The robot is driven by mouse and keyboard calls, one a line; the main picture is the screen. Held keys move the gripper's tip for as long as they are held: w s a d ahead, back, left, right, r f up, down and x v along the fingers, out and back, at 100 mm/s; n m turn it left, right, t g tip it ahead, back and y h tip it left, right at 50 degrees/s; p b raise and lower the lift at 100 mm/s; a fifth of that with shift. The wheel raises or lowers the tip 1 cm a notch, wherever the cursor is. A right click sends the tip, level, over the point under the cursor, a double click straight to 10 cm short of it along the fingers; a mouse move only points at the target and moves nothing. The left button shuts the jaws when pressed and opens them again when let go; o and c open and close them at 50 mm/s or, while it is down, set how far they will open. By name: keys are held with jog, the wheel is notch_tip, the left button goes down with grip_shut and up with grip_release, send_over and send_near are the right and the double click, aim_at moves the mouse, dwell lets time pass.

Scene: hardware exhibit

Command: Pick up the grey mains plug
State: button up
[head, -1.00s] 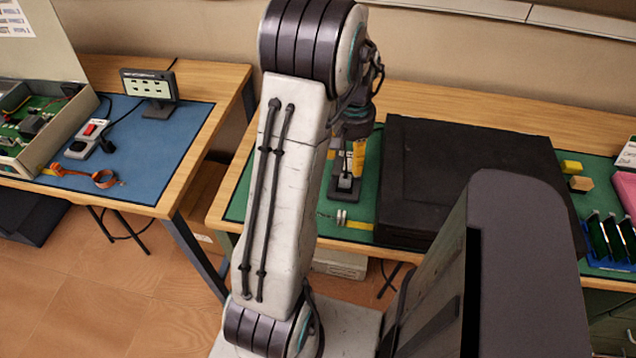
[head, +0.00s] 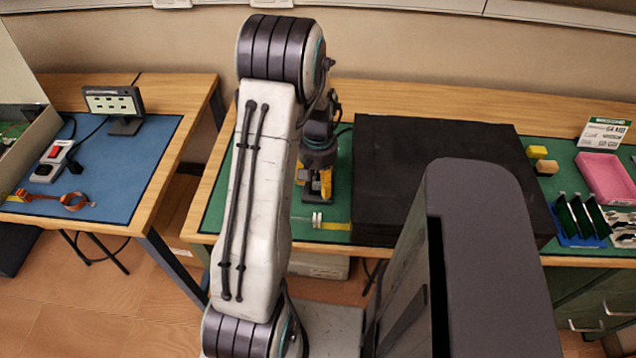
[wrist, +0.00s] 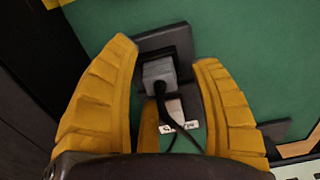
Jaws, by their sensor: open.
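The grey mains plug (wrist: 158,74) shows in the wrist view as a small grey block with a black cord, against a dark plate (wrist: 150,42). My gripper (wrist: 166,55) is open, its two yellow fingers on either side of the plug with visible gaps. A paler plug or socket piece (wrist: 174,108) with a white label sits just below it in that view. In the head view my gripper (head: 319,186) points down over the green mat beside the black case; the plug cannot be made out there behind the fingers.
A large black case (head: 435,180) stands close right of my gripper. A small metal spool (head: 317,219) and yellow tape lie in front. A pink tray (head: 606,178) and a blue rack (head: 580,218) are farther right. The left table holds a power strip (head: 51,161) and small screen (head: 113,102).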

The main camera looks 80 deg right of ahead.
jog(key=shift+o, duration=0.2)
jog(key=c, duration=1.1)
